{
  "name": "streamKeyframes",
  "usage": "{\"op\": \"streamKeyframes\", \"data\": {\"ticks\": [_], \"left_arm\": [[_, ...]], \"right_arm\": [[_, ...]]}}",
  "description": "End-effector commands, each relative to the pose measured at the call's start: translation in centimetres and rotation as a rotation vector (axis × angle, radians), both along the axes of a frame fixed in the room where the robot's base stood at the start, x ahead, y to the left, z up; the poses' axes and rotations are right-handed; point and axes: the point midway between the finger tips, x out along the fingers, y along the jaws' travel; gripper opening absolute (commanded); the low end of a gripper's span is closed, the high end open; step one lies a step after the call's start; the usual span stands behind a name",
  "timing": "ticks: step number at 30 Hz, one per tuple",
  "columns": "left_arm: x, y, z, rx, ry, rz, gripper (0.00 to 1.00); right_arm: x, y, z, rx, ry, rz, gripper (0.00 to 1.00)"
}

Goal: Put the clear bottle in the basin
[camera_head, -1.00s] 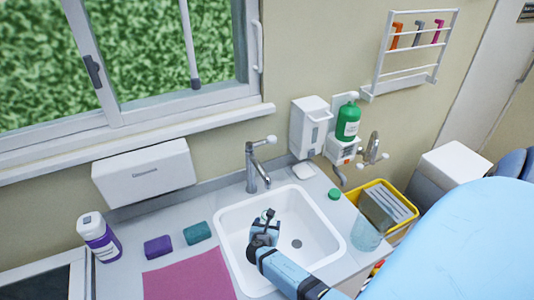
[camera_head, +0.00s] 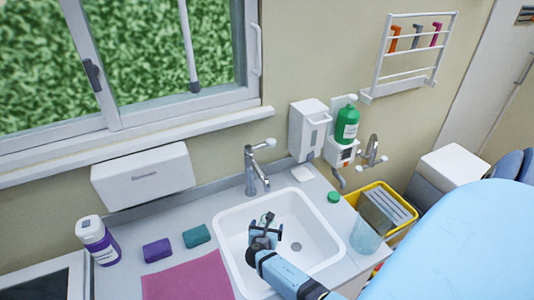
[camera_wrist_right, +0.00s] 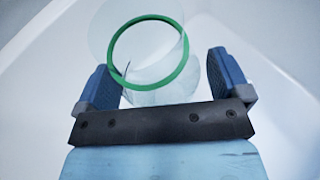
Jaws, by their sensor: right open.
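A clear, see-through bottle with a green ring (camera_wrist_right: 182,62) shows in the right wrist view, between and just beyond my right gripper's spread fingers (camera_wrist_right: 165,85). White basin walls surround it. In the head view my right gripper (camera_head: 265,232) is over the white basin (camera_head: 330,238), open, with a small clear shape (camera_head: 268,218) at its fingers, partly hidden. I cannot tell whether the bottle touches the basin floor. My left gripper is not in view.
Right of the basin stand a clear cylinder (camera_head: 366,236), a green cap (camera_head: 333,196) and a yellow-rimmed bin (camera_head: 408,218). The tap (camera_head: 252,168) rises behind the basin.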

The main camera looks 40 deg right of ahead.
Motion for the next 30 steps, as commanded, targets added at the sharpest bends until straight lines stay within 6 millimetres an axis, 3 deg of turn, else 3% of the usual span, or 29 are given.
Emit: {"op": "streamKeyframes", "data": {"ticks": [15, 21, 30], "left_arm": [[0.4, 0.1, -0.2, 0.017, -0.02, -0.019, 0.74], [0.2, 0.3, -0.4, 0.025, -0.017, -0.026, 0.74], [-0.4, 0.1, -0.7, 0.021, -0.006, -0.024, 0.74]], "right_arm": [[-5.3, 7.6, 3.6, 0.002, -0.001, 0.0, 0.95], [-6.2, 8.9, 4.4, 0.0, 0.0, 0.0, 0.95], [-6.3, 9.1, 4.5, 0.0, 0.0, 0.0, 0.95]]}}
